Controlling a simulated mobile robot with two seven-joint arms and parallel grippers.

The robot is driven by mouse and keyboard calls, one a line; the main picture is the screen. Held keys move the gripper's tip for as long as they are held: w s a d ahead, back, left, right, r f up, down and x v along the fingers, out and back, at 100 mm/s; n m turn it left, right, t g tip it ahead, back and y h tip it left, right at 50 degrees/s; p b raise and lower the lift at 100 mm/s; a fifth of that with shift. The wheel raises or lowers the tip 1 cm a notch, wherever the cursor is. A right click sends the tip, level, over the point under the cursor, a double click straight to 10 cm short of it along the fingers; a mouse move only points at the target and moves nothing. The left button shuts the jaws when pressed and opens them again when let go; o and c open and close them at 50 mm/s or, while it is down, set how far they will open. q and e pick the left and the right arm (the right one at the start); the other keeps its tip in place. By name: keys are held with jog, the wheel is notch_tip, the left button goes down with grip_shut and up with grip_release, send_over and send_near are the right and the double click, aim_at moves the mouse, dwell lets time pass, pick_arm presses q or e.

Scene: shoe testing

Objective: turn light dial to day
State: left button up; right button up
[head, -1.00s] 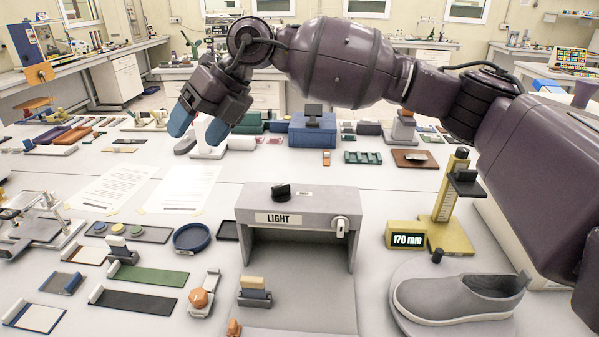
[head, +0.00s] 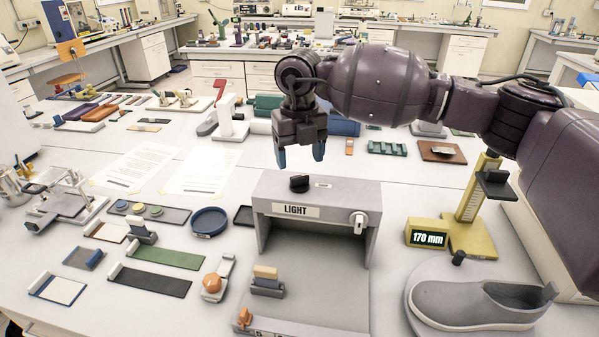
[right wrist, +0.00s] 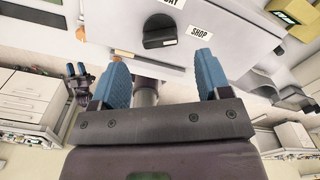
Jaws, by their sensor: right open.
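The grey light box (head: 330,192) has a "LIGHT" label on its front. A black dial (head: 299,183) sits on its top, and a pale knob (head: 358,222) is on its front right. My right gripper (head: 300,158) is open and empty, fingers down, above and just behind the dial. In the right wrist view the dial (right wrist: 160,30) lies beyond the fingertips, untouched, between a "SHOP" label (right wrist: 199,31) and a partly cut-off label ending in "AY" (right wrist: 172,3).
A yellow height gauge (head: 468,225) reading 170 mm and a grey shoe (head: 470,305) stand right of the box. A blue round dish (head: 209,221) and several small fixtures are on the left. Paper sheets (head: 205,172) lie behind them on clear table.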

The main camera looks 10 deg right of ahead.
aim_at(299, 176)
jog(key=shift+f+p, duration=0.3)
jog(key=shift+f, duration=2.3)
jog(key=c, duration=0.9)
